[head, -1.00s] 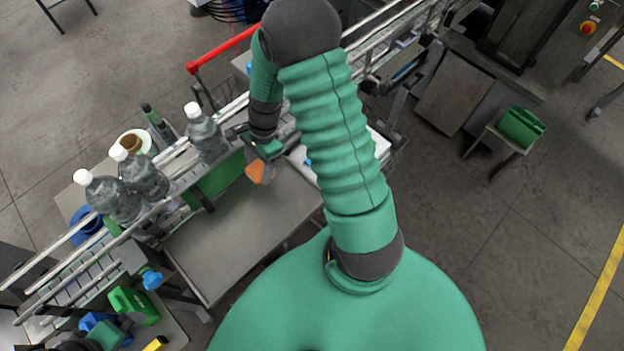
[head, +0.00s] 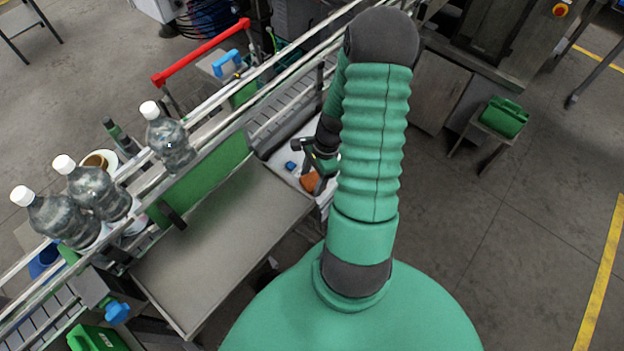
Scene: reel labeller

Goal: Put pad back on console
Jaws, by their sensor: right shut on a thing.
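My right gripper (head: 317,168) is shut on a small orange-brown pad (head: 310,182). It holds the pad at the right end of the grey table, over or near a white-topped surface (head: 278,163). The forearm hides part of that surface, and I cannot tell whether the pad touches it. A machine cabinet with a red button on a yellow base (head: 560,10) stands at the top right; I cannot tell which thing is the console. My left gripper is not in view.
Several clear bottles with white caps (head: 168,140) stand on the conveyor (head: 215,118). A bare grey table (head: 220,245) lies in front of it. A red handle bar (head: 200,52) rises behind. A green box (head: 503,117) sits on a stool at the right, with open floor around.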

